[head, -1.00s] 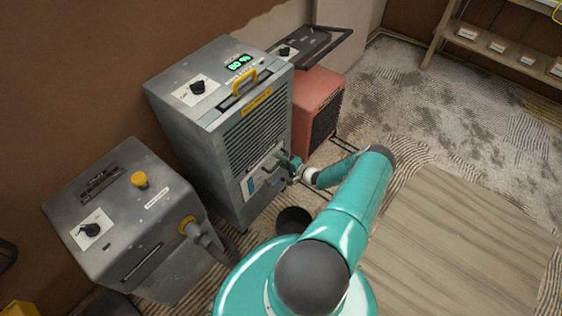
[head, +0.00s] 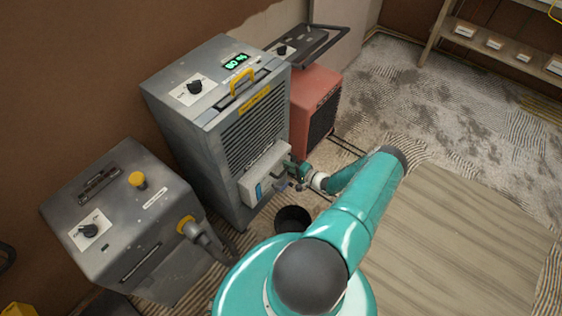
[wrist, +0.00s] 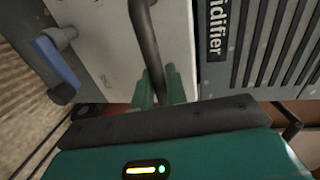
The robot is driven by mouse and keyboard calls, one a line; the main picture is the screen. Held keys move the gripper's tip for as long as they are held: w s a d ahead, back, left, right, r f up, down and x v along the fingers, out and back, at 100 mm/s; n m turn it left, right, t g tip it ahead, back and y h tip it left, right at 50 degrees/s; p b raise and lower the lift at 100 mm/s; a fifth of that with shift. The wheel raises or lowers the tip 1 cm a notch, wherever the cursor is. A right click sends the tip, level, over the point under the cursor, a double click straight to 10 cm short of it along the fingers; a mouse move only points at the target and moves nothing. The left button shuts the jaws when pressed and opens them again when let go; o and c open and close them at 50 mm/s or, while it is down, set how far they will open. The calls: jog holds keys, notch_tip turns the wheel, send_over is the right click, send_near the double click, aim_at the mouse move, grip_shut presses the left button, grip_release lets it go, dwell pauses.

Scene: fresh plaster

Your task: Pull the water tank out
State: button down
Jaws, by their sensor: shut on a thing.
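The dehumidifier (head: 222,125) is a tall grey unit with a louvred front, a yellow top handle and a green display. Its water tank (head: 266,161), a pale grey box with a blue strip, juts partly out of the lower front. My gripper (head: 291,172) is at the tank's front. In the wrist view, my gripper's green fingers (wrist: 160,88) are shut on the dark bar handle (wrist: 147,40) of the tank. The tank's rear is hidden inside the unit.
A grey machine (head: 130,215) with a hose stands at left. A red unit (head: 316,105) stands just behind and right of the dehumidifier. A black bucket (head: 292,219) is on the floor in front. Wooden boards (head: 460,240) lie clear at right.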

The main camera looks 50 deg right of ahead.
jog(key=f+v, duration=0.2)
jog(key=v, duration=1.1)
jog(key=shift+s+f, duration=0.3)
jog(key=shift+s, duration=0.4)
jog(key=c, duration=1.5)
grip_release()
jog(key=v, duration=1.3)
jog(key=shift+s, duration=0.35)
